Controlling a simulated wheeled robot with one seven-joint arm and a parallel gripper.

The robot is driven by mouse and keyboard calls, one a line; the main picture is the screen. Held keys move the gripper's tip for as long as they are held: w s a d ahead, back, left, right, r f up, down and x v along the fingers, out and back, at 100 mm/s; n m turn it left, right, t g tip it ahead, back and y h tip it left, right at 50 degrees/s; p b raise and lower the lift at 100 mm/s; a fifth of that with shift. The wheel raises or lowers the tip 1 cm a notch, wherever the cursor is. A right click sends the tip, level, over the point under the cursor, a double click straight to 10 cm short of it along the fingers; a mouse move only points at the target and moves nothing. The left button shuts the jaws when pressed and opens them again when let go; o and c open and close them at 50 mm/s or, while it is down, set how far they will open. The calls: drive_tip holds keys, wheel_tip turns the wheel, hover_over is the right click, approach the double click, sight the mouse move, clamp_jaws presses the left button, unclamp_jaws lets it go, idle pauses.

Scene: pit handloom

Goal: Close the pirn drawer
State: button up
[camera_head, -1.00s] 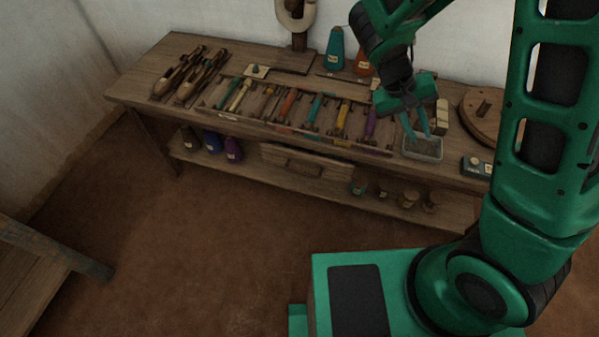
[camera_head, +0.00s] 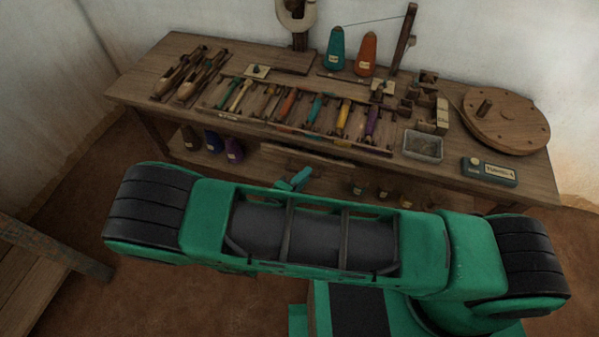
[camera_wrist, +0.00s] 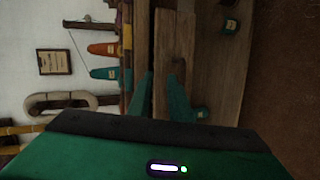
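The pirn drawer (camera_head: 330,161) is a wooden drawer under the workbench. My arm hides most of its front in the head view, so how far it stands out is hard to judge. In the wrist view, turned sideways, its wooden front (camera_wrist: 174,35) shows with a dark handle near the fingertips. My gripper (camera_head: 296,180) is in front of the drawer. Its two teal fingers (camera_wrist: 161,92) are apart with nothing visibly held between them. I cannot tell whether a finger touches the handle.
The workbench (camera_head: 140,83) carries shuttles, a rack of coloured pirns, a grey tray (camera_head: 423,146) and a round wooden disc (camera_head: 505,120). Yarn cones (camera_head: 234,149) stand on the lower shelf left of the drawer, small jars to its right. A wooden frame (camera_head: 45,255) is at lower left.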

drive_tip(key=s+a+f+n+t+y, duration=0.3)
drive_tip(key=a+f, duration=0.1)
drive_tip(key=f, duration=0.1)
drive_tip(key=x, duration=1)
drive_tip(key=shift+w, duration=0.25)
drive_tip(key=shift+a, duration=0.1)
clamp_jaws()
